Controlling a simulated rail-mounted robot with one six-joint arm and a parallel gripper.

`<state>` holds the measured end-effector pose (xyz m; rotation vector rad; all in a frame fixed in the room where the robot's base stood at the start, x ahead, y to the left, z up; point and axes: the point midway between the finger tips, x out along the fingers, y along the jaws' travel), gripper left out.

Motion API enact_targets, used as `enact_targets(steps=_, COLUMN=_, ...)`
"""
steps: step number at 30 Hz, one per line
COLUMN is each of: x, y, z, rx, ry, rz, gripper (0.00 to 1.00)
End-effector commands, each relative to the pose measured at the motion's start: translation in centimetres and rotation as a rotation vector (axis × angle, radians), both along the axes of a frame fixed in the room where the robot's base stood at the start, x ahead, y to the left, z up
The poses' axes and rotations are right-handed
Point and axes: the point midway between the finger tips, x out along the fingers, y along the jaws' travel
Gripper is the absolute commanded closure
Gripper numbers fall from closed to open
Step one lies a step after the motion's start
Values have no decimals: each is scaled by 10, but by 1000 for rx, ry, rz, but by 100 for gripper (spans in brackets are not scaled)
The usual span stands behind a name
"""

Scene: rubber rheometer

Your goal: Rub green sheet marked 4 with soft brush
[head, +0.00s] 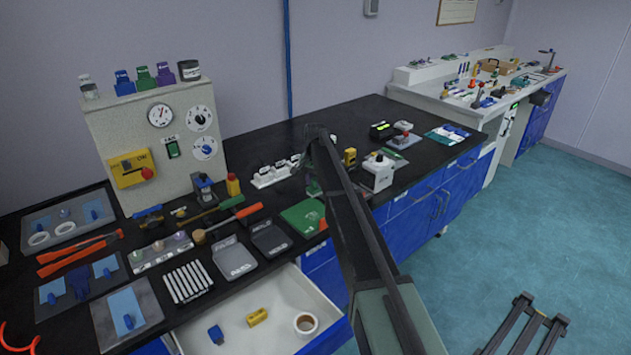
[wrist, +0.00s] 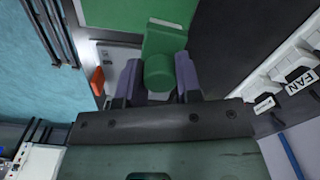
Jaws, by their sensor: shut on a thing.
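A green sheet (head: 303,217) lies at the front edge of the black bench, beside the open drawer. It also fills the top of the wrist view (wrist: 130,12). My gripper (wrist: 158,75) is shut on a green piece (wrist: 160,68) with a rounded end and a flatter, lighter part beyond it. This piece overlaps the green sheet in the wrist view; I cannot tell whether it touches the sheet or is the soft brush. In the head view my arm largely hides my gripper. A number on the sheet cannot be read.
A red piece (wrist: 97,80) sits by the sheet's edge. White labelled blocks (head: 275,175) stand behind. An open drawer (head: 265,295) is in front.

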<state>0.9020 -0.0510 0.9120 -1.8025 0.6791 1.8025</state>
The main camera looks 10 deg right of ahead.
Motion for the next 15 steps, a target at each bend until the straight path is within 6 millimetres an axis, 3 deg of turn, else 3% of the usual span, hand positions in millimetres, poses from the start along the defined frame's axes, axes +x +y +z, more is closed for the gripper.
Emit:
enact_targets(steps=1, x=0, y=0, z=14, rx=0, ry=0, rz=0, gripper=87)
enact_targets(steps=3, x=0, y=0, z=19, rx=0, ry=0, rz=0, gripper=87)
enact_targets(steps=11, x=0, y=0, z=16, rx=0, ry=0, rz=0, gripper=87)
enact_targets(steps=15, x=0, y=0, z=25, rx=0, ry=0, rz=0, gripper=87)
